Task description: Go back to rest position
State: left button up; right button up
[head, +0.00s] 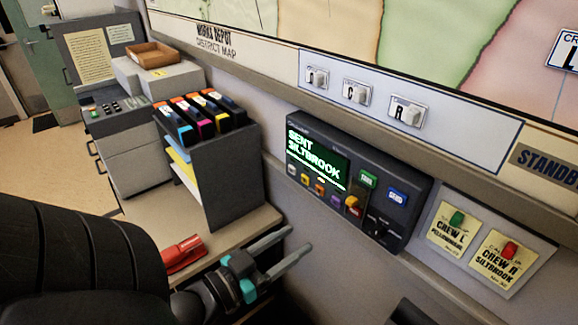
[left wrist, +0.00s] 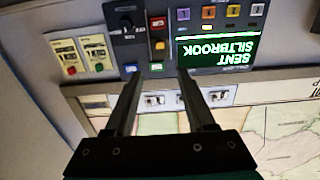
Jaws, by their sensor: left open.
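My left gripper (head: 282,248) reaches in from the lower left of the head view. Its two fingers are apart and nothing is between them. It is below and in front of the dark wall console (head: 330,200), apart from it as far as the view shows. The console's screen (head: 316,160) reads "SENT SILTBROOK" in green. In the left wrist view my left gripper (left wrist: 157,80) shows two spread fingers pointing toward the console (left wrist: 215,18), which appears upside down. My right gripper is not clearly in view.
A grey shelf unit (head: 228,165) with several binders stands on the desk (head: 140,210). A red object (head: 183,252) lies beside my left arm. Crew cards (head: 498,262) and a district map (head: 330,25) are on the wall. Open floor (head: 30,150) lies at the far left.

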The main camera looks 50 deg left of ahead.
pick_arm(q)
jog(key=shift+f, duration=0.1)
dwell(0.3)
jog(key=s+f+n+g+y+b, duration=0.1)
jog(key=s+f+g+b, duration=0.25)
jog(key=f, duration=1.35)
jog(key=s+f+g+y+b, duration=0.1)
jog(key=s+f+g+b, duration=0.2)
jog(key=f, duration=1.4)
jog(key=s+d+f+m+g+b, duration=0.1)
jog(key=s+d+f+g+b, duration=0.1)
jog(key=s+d+f+g, duration=0.3)
jog(key=s+d+f+m+g+b, duration=0.1)
jog(key=s+d+f+g+b, duration=0.2)
jog(key=s+f, duration=1.1)
notch_tip(320, 180, down, 5)
jog(key=shift+d+r+m+g+h, duration=0.2)
jog(key=shift+d+m+g+h, duration=0.2)
jog(key=shift+d+g, duration=0.7)
jog(key=shift+s+a, duration=0.1)
jog(key=shift+a, duration=0.1)
